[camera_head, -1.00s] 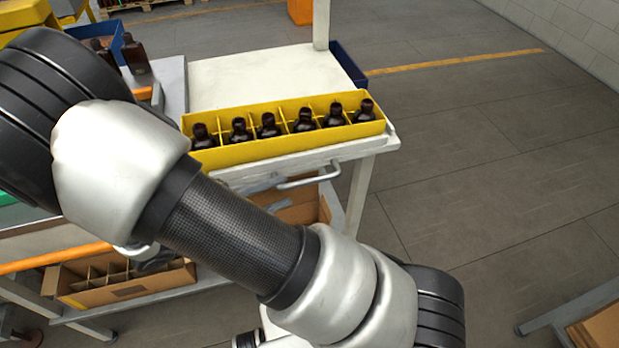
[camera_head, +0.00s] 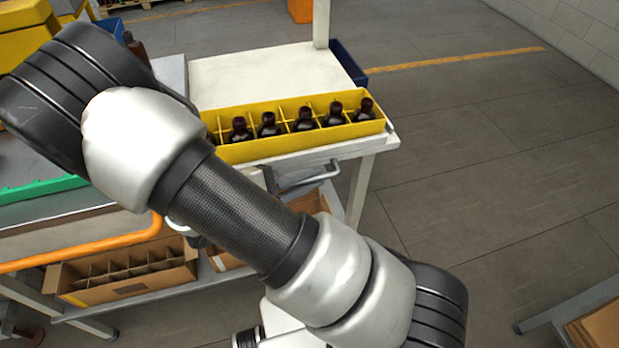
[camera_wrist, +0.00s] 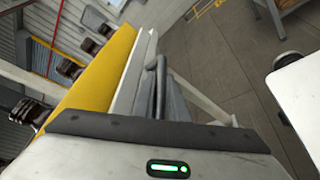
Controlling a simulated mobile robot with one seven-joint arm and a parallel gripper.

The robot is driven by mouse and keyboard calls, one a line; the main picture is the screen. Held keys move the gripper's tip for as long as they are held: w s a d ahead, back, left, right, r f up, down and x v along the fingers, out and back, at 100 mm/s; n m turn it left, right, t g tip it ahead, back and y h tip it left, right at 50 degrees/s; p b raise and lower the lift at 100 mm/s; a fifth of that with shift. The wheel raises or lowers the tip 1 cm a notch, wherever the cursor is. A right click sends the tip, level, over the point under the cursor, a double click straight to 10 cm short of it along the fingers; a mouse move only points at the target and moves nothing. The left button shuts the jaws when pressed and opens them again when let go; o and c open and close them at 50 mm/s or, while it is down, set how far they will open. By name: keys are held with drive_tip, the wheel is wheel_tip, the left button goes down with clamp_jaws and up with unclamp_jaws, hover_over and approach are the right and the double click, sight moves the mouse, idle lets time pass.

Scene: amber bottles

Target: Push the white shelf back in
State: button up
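The white shelf (camera_head: 368,148) is at the front of the white workbench, below the yellow divided bin, and has a grey bar handle (camera_head: 312,178) on its front. My arm hides its left part in the head view. In the wrist view the shelf's white edge (camera_wrist: 133,75) runs beside the yellow bin, and the handle (camera_wrist: 160,80) is close in front of my gripper (camera_wrist: 165,105). Grey plates show by the handle, but I cannot tell whether the fingers touch or grip it. In the head view my gripper is mostly hidden behind my arm.
The yellow bin (camera_head: 300,144) holds a row of dark bottles. Open cardboard boxes (camera_head: 125,282) stand on the rack below. An orange rail (camera_head: 80,252) runs at left. Open floor (camera_head: 490,190) lies to the right.

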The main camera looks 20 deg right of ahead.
sight(314, 166)
clamp_jaws()
drive_tip(key=shift+w+b, duration=0.45)
drive_tip(key=shift+w, duration=1.25)
drive_tip(key=o, duration=0.6)
unclamp_jaws()
drive_tip(key=shift+s, duration=0.1)
drive_tip(key=shift+a, duration=0.15)
drive_tip(key=v, duration=1.7)
drive_tip(key=shift+s+r+b, duration=0.15)
drive_tip(key=shift+s+b, duration=0.05)
drive_tip(key=shift+b, duration=0.2)
